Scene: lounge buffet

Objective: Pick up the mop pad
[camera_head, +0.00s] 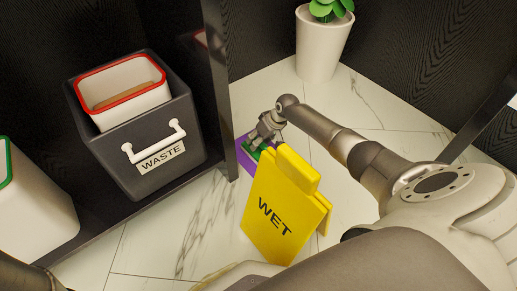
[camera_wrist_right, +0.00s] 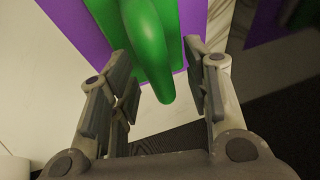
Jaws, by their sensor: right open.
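A purple item with a green rounded part, which seems to be the mop pad (camera_head: 244,155), is on the floor behind the yellow sign and partly hidden by it. In the right wrist view its green part (camera_wrist_right: 152,50) is large, with purple (camera_wrist_right: 73,22) behind it. My right gripper (camera_head: 256,142) is right at it, pointing down. In the right wrist view the right gripper (camera_wrist_right: 165,98) is open, and the end of the green part lies between its fingers without a visible grip. My left gripper is not in view.
A yellow WET sign (camera_head: 266,215) stands close in front of my right gripper. A dark shelf post (camera_head: 217,85) is just left. A dark WASTE bin (camera_head: 132,160), a white bin (camera_head: 32,205) and a potted plant (camera_head: 322,45) stand around. Marble floor is clear toward the plant.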

